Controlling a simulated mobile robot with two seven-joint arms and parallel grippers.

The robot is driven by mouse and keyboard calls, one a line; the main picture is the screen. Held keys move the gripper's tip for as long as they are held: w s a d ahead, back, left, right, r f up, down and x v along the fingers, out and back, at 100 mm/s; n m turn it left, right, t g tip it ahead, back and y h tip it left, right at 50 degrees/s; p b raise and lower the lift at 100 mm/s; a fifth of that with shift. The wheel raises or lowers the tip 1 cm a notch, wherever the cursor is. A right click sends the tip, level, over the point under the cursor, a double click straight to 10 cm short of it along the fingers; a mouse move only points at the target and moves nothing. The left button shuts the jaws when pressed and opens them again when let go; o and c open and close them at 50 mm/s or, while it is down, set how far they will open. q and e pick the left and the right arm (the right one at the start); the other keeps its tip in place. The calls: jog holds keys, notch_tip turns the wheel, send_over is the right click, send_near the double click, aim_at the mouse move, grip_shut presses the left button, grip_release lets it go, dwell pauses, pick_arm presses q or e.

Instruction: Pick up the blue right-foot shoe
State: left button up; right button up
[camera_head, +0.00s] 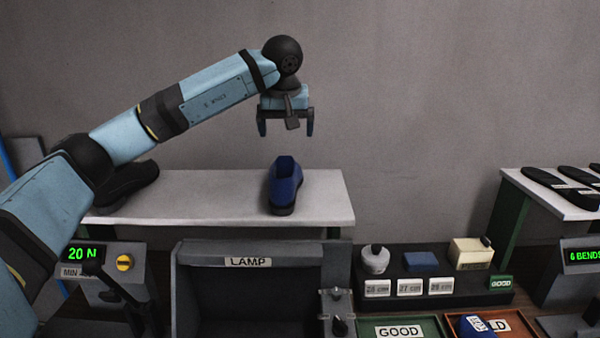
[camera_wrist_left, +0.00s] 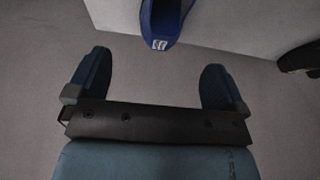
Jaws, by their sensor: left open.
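The blue shoe (camera_head: 284,188) stands upright on the white shelf (camera_head: 230,184), near its right end, with its toe towards me. My left gripper (camera_head: 286,130) is open and empty. It hangs above the shoe, fingers pointing down, with a clear gap between them. My right gripper is not in view.
A black shoe (camera_head: 126,184) stands at the shelf's left end, partly behind my arm. Below are the lamp box (camera_head: 248,262), a force readout (camera_head: 84,254), a green GOOD tray (camera_head: 434,324) and a brown tray (camera_head: 527,326) holding a blue item. Black soles lie on the right table.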

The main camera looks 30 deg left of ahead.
pick_arm(q)
jog(key=p, duration=0.1)
send_near(285, 172)
jog(key=shift+x, duration=1.2)
jog(key=shift+w+a+f, duration=0.1)
jog(key=shift+a+f, duration=0.05)
jog(key=shift+f, duration=0.1)
jog(key=shift+f+p, duration=0.45)
jog(key=p+x, duration=0.1)
jog(key=x, duration=0.3)
jog(key=shift+w+f, duration=0.1)
jog(key=shift+w, duration=0.15)
jog(key=shift+s, duration=0.1)
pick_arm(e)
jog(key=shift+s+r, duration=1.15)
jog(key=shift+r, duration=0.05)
pick_arm(q)
jog(key=shift+c, duration=0.8)
jog(key=c, duration=1)
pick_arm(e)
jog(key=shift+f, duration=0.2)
